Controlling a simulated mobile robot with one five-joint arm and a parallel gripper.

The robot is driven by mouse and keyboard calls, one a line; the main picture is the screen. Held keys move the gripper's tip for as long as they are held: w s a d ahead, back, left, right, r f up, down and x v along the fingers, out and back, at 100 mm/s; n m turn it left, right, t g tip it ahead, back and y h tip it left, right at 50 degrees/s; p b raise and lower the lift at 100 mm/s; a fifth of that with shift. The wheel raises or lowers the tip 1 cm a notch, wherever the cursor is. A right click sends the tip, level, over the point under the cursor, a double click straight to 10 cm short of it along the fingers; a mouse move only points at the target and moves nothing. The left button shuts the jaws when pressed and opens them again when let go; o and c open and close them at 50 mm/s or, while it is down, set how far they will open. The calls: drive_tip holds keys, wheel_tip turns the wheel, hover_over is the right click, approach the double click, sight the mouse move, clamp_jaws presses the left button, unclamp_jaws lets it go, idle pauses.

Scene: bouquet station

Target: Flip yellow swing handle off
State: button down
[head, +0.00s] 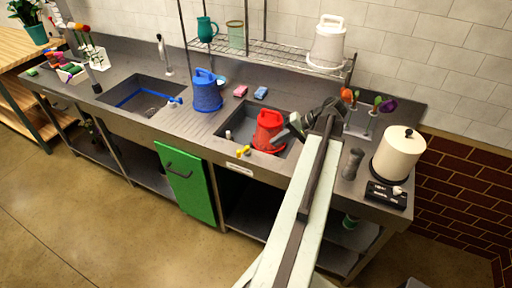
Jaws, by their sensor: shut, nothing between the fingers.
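A small yellow handle (243,152) sits at the front edge of the metal counter, by the front left corner of the right sink. It is too small here to tell its exact turn position. My gripper (279,140) is at the end of my arm, over the right sink, to the right of the yellow handle and apart from it. It points left and down beside a red watering can (266,130). Its fingers are shut and empty. Whether the fingertips touch the can cannot be told.
The red can stands in the right sink (240,121). A blue watering can (206,94) stands between the sinks. A pink sponge (241,91) and a blue sponge (261,93) lie behind. Floor in front is clear.

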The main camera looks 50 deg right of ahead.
sight(241, 154)
drive_tip(key=b+x, duration=0.6)
drive_tip(key=x, duration=0.3)
drive_tip(key=shift+s+f, duration=0.15)
drive_tip(key=shift+f, duration=0.1)
drive_tip(key=w+a, duration=0.1)
drive_tip(key=w, duration=0.2)
drive_tip(key=shift+w+a, duration=0.15)
drive_tip(key=shift+a, duration=0.25)
drive_tip(key=shift+w+a, duration=0.25)
drive_tip(key=shift+w, duration=0.2)
